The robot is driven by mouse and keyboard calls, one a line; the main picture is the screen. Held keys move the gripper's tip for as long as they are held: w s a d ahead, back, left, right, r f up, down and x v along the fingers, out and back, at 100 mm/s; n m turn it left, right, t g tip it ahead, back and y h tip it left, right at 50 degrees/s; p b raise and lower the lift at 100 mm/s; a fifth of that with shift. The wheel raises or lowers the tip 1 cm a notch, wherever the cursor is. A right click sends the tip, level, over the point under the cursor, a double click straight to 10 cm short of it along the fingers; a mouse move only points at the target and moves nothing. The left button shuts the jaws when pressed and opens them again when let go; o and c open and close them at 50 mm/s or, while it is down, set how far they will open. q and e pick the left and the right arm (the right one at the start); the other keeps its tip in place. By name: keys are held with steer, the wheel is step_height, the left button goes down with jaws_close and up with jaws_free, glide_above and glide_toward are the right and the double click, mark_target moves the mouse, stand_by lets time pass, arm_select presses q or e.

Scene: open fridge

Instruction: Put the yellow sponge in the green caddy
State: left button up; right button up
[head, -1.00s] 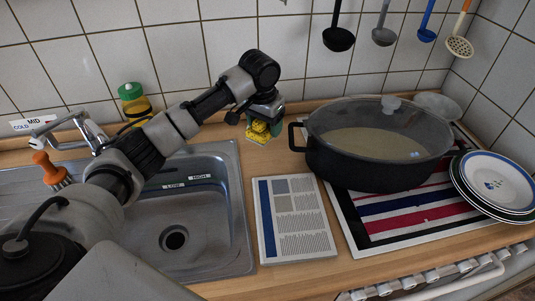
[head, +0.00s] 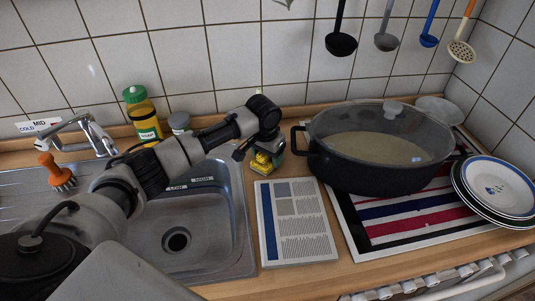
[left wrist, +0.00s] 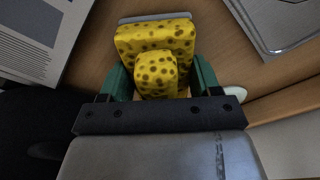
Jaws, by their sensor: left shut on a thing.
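The yellow sponge (left wrist: 155,40) has dark spots and a thin grey layer on its far side. My left gripper (head: 266,157) is shut on it, with a green finger on each side of its narrower near part in the left wrist view. In the head view the yellow sponge (head: 260,163) shows at the gripper's tip, over the wooden counter between the sink and the black pot. I cannot tell whether it touches the counter. I cannot make out a green caddy in either view. My right gripper is not in view.
The sink (head: 217,225) lies left and a booklet (head: 297,222) just in front of the gripper. The black pot (head: 375,172) stands right, on a striped towel (head: 425,211), near stacked plates (head: 495,186). A soap bottle (head: 143,117) stands behind the sink.

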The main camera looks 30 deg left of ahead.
arm_select(q)
steer(key=o, duration=0.9)
steer(key=shift+f, duration=0.1)
steer(key=shift+o, duration=0.2)
